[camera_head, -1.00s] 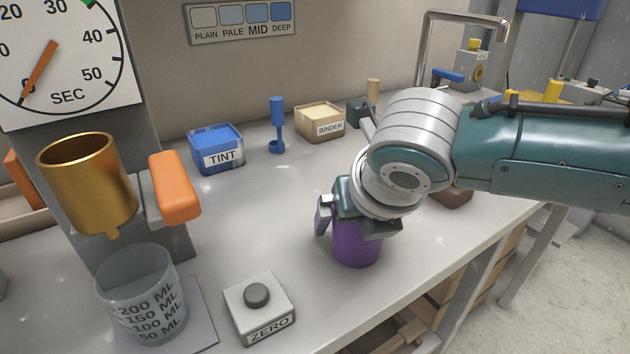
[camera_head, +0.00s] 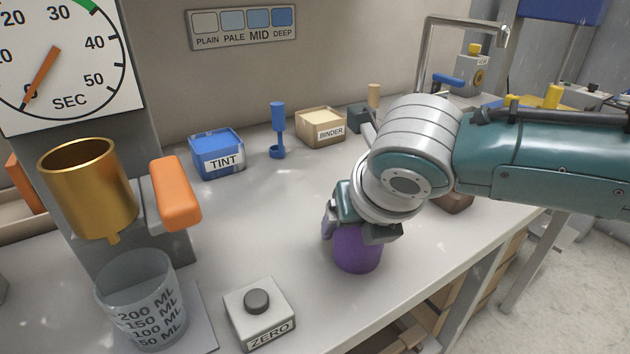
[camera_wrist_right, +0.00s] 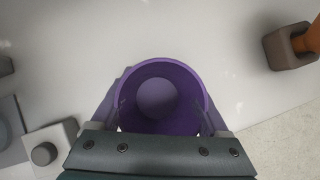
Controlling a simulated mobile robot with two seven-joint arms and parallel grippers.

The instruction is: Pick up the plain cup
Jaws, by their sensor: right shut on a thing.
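The purple cup (camera_head: 357,250) stands upright on the pale bench, with no marks that I can see on it. My right gripper (camera_head: 362,228) is above it, with its fingers down on either side, shut on the cup. In the right wrist view, the cup (camera_wrist_right: 160,95) is seen from above with an empty inside, between the two fingers. The gripper hides the cup's upper part in the head view. My left gripper is not in view.
A ZERO button box (camera_head: 259,312) and a measuring beaker (camera_head: 142,300) stand left of the cup. A brass funnel cup (camera_head: 88,190) is above the beaker. A blue TINT box (camera_head: 217,153), a blue scoop (camera_head: 278,130) and a BINDER box (camera_head: 320,128) stand behind. The bench edge is close on the right.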

